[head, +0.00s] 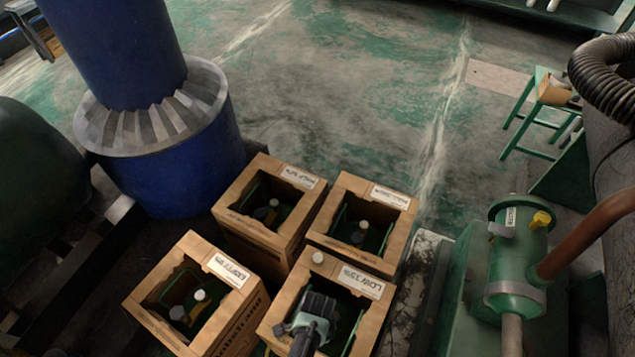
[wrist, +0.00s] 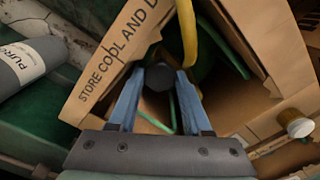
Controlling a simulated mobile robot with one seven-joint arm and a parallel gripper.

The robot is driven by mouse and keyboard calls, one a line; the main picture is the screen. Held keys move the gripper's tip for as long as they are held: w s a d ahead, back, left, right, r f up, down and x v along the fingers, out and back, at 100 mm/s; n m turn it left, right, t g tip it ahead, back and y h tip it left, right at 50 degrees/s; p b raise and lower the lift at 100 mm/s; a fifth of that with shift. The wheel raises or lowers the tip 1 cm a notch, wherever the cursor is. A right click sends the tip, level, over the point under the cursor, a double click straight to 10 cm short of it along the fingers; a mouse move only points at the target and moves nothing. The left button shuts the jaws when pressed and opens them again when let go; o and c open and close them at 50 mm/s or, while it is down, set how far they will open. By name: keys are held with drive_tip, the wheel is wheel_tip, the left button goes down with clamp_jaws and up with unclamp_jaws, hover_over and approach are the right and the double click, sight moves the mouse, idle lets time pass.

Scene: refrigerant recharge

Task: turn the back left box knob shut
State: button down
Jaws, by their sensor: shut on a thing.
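Four open cardboard boxes stand in a cluster in the head view. The back left box (head: 243,235) holds a dark green cylinder with a small pale top part (head: 273,203). My gripper (head: 313,312) is not at that box. It reaches down into the front right box (head: 372,322), labelled LOW. In the wrist view my gripper (wrist: 163,80) has its blue fingers shut on a dark, faceted knob (wrist: 158,78). The knob is inside a box (wrist: 110,70) printed STORE COOL AND. In the head view my gripper hides this knob.
The front left box (head: 227,335) and back right box (head: 347,254) stand close by. A small pale cap (head: 318,257) sits on the front right box's rim. A yellow hose (wrist: 188,32) passes beside my fingers. Green machinery (head: 515,260) stands right.

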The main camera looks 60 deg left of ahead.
drive_tip(key=shift+m, duration=0.4)
drive_tip(key=c, duration=0.6)
unclamp_jaws()
drive_tip(key=shift+r, duration=0.1)
wheel_tip(320, 180, up, 13)
drive_tip(key=p, duration=0.5)
drive_tip(key=shift+p, duration=0.4)
